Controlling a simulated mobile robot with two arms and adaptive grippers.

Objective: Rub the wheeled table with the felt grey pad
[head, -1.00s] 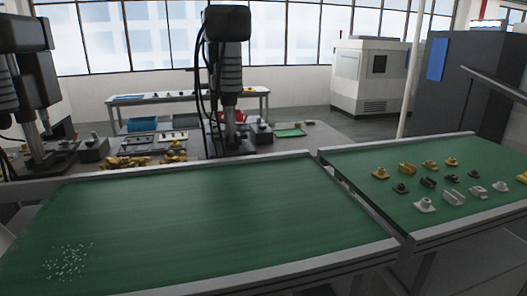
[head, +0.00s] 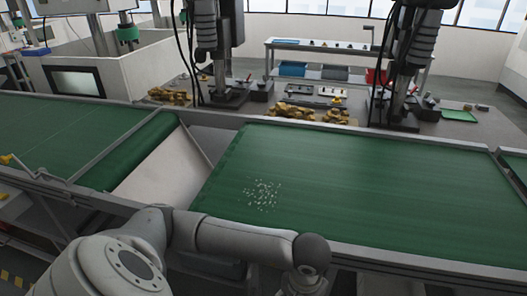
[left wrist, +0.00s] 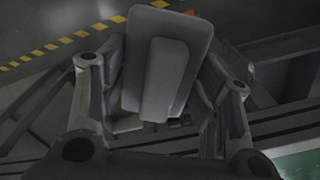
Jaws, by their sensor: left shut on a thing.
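The grey pad (left wrist: 165,68), a pale block with a raised bar along it, is in my left gripper (left wrist: 163,80) in the left wrist view. The gripper's fingers close on it from both sides. In the head view my left arm reaches in from the bottom left; its wrist is at the front edge of a green-topped table (head: 380,190), and the gripper is cut off below. A patch of white specks (head: 262,194) lies on the left part of this green top. No wheels show, so I cannot tell if this is the wheeled table. My right gripper is not visible.
A pale sloping panel (head: 165,168) and another green surface (head: 60,130) lie to the left. Behind stand dark upright machines (head: 405,60) and a grey bench with brass-coloured parts (head: 305,112). The green top is otherwise clear.

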